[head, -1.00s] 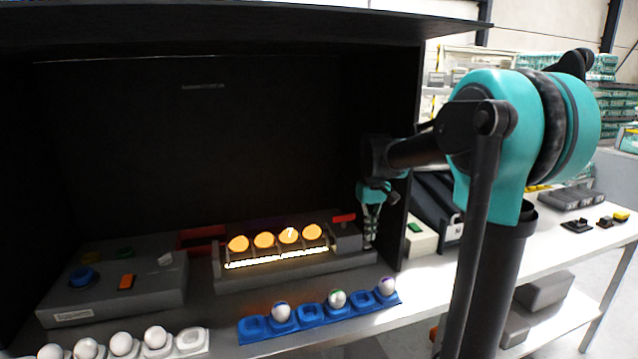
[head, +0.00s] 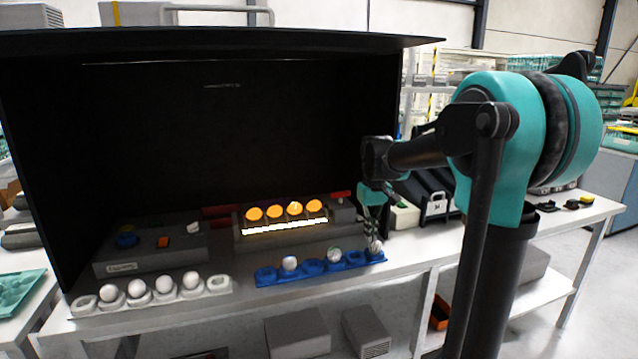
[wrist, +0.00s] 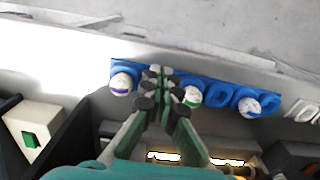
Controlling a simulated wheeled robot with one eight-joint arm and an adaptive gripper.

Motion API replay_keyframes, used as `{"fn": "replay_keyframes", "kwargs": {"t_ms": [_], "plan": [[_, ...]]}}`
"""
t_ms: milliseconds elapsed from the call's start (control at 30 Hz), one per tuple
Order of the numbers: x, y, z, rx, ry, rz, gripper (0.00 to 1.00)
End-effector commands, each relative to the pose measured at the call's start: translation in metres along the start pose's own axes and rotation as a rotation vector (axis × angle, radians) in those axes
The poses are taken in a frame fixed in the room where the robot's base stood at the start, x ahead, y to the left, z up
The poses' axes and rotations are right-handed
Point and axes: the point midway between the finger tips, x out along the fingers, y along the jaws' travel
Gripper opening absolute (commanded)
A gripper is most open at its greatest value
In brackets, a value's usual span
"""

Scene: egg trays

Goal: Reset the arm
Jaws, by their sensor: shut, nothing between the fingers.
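My gripper (head: 371,236) hangs fingers-down at the right end of the blue egg tray (head: 265,275). Its fingers are shut and empty. In the wrist view my gripper (wrist: 159,76) shows above the blue tray (wrist: 214,96), between a purple-banded egg (wrist: 121,83) and a green-banded egg (wrist: 190,96). A third egg (wrist: 249,106) sits farther along that tray. In the head view the fingers partly overlap the tray's right-end egg (head: 376,249); I cannot tell the exact gap. The arm reaches in from the right.
A white tray (head: 217,285) with several white eggs stands left of the blue one. Behind are a lit device with orange discs (head: 274,212) and a grey button box (head: 150,254) inside a black booth (head: 220,130). The floor at far right is clear.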

Motion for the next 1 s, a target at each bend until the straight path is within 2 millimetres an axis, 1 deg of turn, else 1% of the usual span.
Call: {"fn": "replay_keyframes", "kwargs": {"t_ms": [267,367,467,567,667,767,900,1000], "plan": [[0.016,-0.001,0.02,0.032,0.036,0.008,0.0],[0.025,-0.001,0.031,0.047,0.053,0.011,0.0],[0.035,-0.002,0.044,0.067,0.076,0.016,0.0],[0.049,-0.003,0.061,0.092,0.106,0.021,0.0],[0.065,-0.005,0.082,0.122,0.14,0.027,0.0],[0.087,-0.009,0.11,0.161,0.184,0.034,0.0],[0.126,-0.017,0.161,0.228,0.265,0.045,0.0],[0.148,-0.023,0.191,0.269,0.314,0.05,0.0]]}}
